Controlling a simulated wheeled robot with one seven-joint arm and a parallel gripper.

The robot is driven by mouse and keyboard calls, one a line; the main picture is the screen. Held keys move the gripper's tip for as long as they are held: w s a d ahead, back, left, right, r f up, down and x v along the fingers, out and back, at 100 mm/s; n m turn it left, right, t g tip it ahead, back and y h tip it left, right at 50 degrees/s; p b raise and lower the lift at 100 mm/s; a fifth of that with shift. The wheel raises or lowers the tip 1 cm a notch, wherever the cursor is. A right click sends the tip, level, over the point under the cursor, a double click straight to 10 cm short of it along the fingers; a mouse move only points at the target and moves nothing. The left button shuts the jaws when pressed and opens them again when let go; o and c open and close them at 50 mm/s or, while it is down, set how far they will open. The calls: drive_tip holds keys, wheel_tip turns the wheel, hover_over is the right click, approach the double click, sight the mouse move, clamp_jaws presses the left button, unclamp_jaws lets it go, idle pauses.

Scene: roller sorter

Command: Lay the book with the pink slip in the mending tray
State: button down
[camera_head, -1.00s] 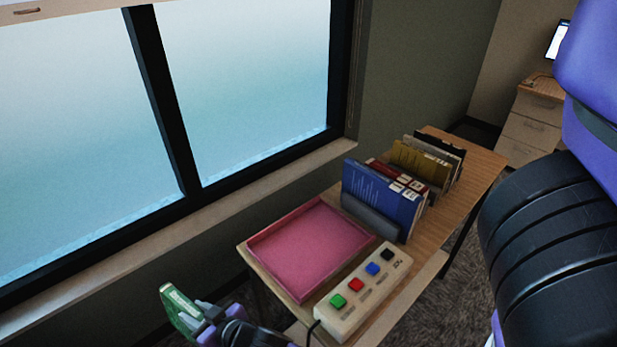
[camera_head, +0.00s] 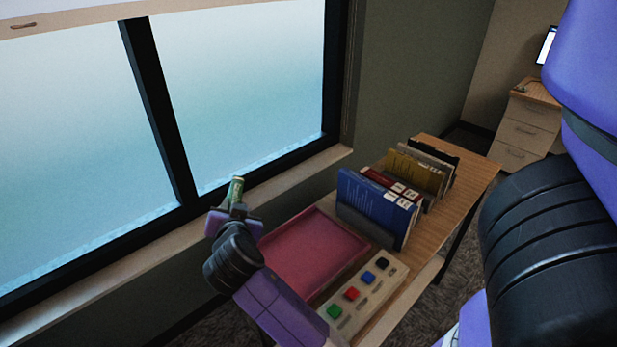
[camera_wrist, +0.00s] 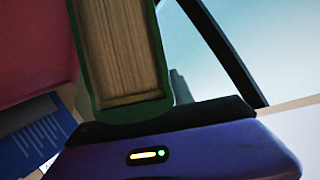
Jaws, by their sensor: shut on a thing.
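My gripper (camera_head: 237,208) is shut on a green book (camera_head: 237,190) and holds it up in the air near the window, just beyond the left back corner of the pink tray. In the wrist view the green book (camera_wrist: 122,48) shows its cover edges and cream page block, close to the camera. No pink slip shows on it from these sides. The pink tray (camera_head: 338,232) lies on the near end of the wooden table and looks empty, though my arm hides its left part. In the wrist view the tray (camera_wrist: 30,50) fills the upper left.
A button box (camera_head: 362,290) with coloured buttons lies along the tray's front right. Behind the tray, a blue book (camera_head: 373,207) and several others stand upright in racks on the table (camera_head: 455,183). The window sill (camera_head: 300,180) runs behind the tray.

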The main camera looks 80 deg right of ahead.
drive_tip(key=s+d+r+m+g+h, duration=0.1)
drive_tip(key=s+d+r+m+g, duration=0.1)
drive_tip(key=s+r+m+g, duration=0.55)
drive_tip(key=s+d+r+m+g+h, duration=0.15)
drive_tip(key=s+m+g, duration=0.3)
drive_tip(key=s, duration=0.55)
wheel_tip(320, 180, down, 11)
drive_tip(key=b, duration=0.8)
drive_tip(key=shift+f+t+y, duration=0.2)
drive_tip(key=shift+t+y, duration=0.1)
drive_tip(key=shift+y, duration=0.15)
drive_tip(key=shift+d, duration=0.1)
drive_tip(key=c, duration=1.1)
unclamp_jaws()
drive_tip(key=shift+o, duration=0.4)
drive_tip(key=shift+f, duration=0.1)
drive_tip(key=v, duration=0.9)
